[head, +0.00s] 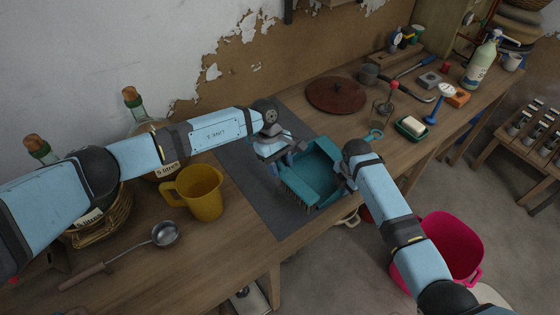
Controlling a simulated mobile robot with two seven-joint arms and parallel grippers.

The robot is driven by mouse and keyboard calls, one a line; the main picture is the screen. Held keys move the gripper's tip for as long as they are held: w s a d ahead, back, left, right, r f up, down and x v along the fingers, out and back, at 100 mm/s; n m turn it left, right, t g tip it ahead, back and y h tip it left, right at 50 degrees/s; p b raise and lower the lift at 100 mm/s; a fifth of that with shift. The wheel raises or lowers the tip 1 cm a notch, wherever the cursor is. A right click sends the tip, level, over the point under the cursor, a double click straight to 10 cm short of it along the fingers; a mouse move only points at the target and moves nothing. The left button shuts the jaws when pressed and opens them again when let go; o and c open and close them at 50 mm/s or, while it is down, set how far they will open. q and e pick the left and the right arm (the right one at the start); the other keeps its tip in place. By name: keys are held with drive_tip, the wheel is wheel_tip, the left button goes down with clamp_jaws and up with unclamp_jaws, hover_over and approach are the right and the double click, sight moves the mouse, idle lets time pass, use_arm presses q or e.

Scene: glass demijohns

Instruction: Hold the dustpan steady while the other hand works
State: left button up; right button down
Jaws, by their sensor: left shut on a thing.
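The teal dustpan (316,163) lies on the dark grey mat (247,180) on the workbench, its tray facing up. My left gripper (284,158) is at the dustpan's left edge and is shut on it; its fingertips are partly hidden by the wrist.
A pink bucket (454,247) is on the floor.

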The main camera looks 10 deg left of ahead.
use_arm(q)
drive_tip(key=shift+f, duration=1.95)
drive_tip(key=shift+w+a+f, duration=0.2)
drive_tip(key=shift+w+f, duration=0.05)
drive_tip(key=shift+f, duration=0.4)
drive_tip(key=shift+w+a+f, duration=0.2)
drive_tip(key=shift+w+f, duration=0.05)
drive_tip(key=shift+f, duration=0.4)
drive_tip(key=shift+w+a, duration=3.05)
drive_tip(key=shift+a, duration=0.2)
drive_tip(key=shift+s+a, duration=0.5)
drive_tip(key=shift+s, duration=0.1)
drive_tip(key=shift+s+d, duration=3.45)
drive_tip(key=shift+s, duration=0.05)
drive_tip(key=shift+s+a, duration=0.1)
drive_tip(key=shift+s, duration=0.1)
drive_tip(key=shift+s+a, duration=0.25)
drive_tip(key=shift+a, duration=0.55)
drive_tip(key=shift+w+a, duration=3.2)
drive_tip(key=shift+w, duration=0.1)
wheel_tip(320, 180, up, 3)
drive_tip(key=shift+w+f, duration=0.1)
drive_tip(key=shift+f, duration=0.1)
drive_tip(key=shift+r, duration=2.85)
